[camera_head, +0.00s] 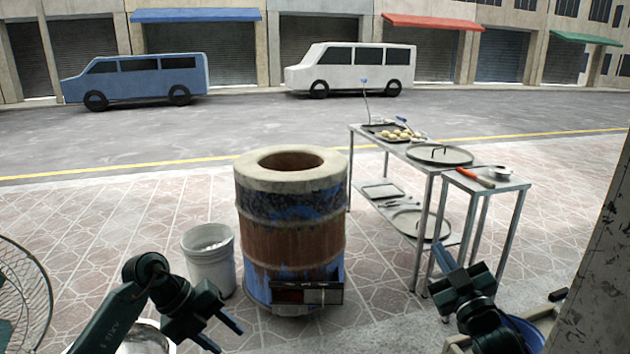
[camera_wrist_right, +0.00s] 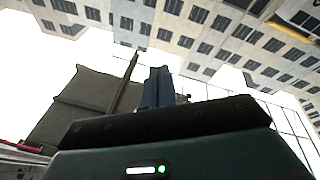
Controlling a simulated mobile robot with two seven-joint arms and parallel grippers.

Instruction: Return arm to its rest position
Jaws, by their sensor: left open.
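My left gripper (camera_head: 219,333) is at the lower left in the head view, in front of the barrel oven and the white bucket. Its two fingers are apart, with nothing between them. My right gripper (camera_head: 443,259) is at the lower right, raised with its fingers pointing up, in front of the metal tables. In the right wrist view its fingers (camera_wrist_right: 157,88) stand close together against the buildings and sky, with nothing visible held. Both arms are bent and clear of the oven and tables in the picture.
The barrel oven (camera_head: 292,235) stands in the middle, beside a white bucket (camera_head: 209,262). Metal tables (camera_head: 458,180) at the right carry a tray with food (camera_head: 394,132), a round lid (camera_head: 440,154) and a red-handled tool (camera_head: 476,178). A fan (camera_head: 22,300) is at the left edge.

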